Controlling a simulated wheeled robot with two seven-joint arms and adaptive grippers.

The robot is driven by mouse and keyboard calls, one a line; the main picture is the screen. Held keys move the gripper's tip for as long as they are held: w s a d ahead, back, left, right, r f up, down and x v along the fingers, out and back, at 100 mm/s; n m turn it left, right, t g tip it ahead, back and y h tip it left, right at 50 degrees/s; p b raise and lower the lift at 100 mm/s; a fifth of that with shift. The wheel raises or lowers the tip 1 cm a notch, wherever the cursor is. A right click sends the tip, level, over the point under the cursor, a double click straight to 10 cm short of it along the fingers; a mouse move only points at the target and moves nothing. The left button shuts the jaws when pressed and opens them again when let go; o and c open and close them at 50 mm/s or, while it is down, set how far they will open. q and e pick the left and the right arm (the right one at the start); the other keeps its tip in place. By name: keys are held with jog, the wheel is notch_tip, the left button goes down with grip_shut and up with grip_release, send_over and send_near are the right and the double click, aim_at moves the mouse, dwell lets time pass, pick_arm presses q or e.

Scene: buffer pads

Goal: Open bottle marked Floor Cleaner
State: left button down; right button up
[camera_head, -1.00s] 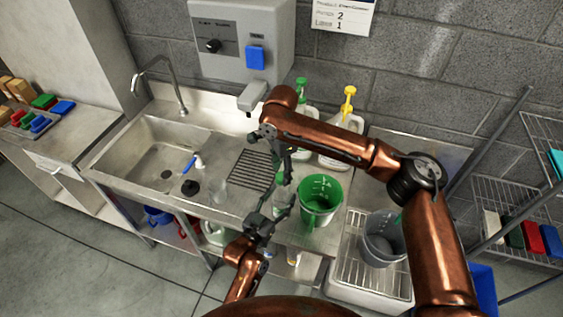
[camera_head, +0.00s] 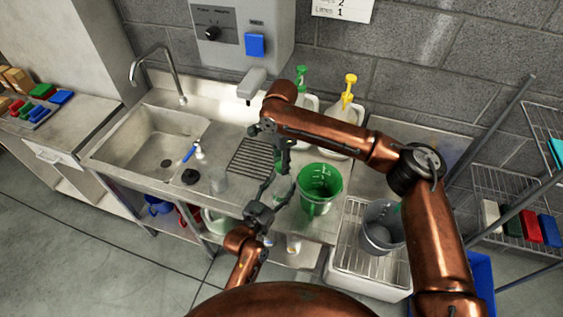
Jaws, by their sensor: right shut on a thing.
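A small pale bottle (camera_head: 279,192) with green at its top stands on the steel counter, left of the green measuring jug (camera_head: 320,190). It is largely hidden by my grippers, and no label on it can be read. My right gripper (camera_head: 283,165) comes down from above and is shut on the green top of this bottle. My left gripper (camera_head: 276,190) reaches up from the front, its fingers spread around the bottle's body; I cannot tell whether they press on it. Two pump bottles, one with a green pump (camera_head: 301,75) and one with a yellow pump (camera_head: 349,88), stand behind my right arm.
A clear glass (camera_head: 218,182) and a blue-handled brush (camera_head: 192,151) are left of the drain grate (camera_head: 252,158), near the sink (camera_head: 150,145). A grey bucket (camera_head: 382,230) stands on a rack at the right. A dispenser (camera_head: 243,35) hangs on the wall.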

jog(key=shift+c, duration=1.4)
jog(key=n, duration=0.6)
grip_shut()
jog(key=n, duration=0.3)
jog(key=shift+n, duration=0.4)
jog(key=n, duration=0.3)
jog(key=shift+n, duration=0.3)
jog(key=n, duration=0.3)
jog(key=shift+n, duration=0.4)
jog(key=n, duration=0.7)
jog(key=shift+r+n, duration=0.1)
jog(key=shift+n, duration=0.2)
jog(key=n, duration=0.3)
jog(key=shift+n, duration=0.4)
jog(key=n, duration=0.3)
jog(key=shift+n, duration=0.4)
jog(key=n, duration=0.3)
jog(key=shift+n, duration=0.3)
jog(key=n, duration=0.5)
jog(key=shift+n, duration=0.4)
jog(key=n, duration=0.5)
jog(key=shift+n, duration=0.3)
jog(key=n, duration=0.6)
jog(key=shift+r+n, duration=0.1)
jog(key=shift+n, duration=0.3)
jog(key=shift+w, duration=0.1)
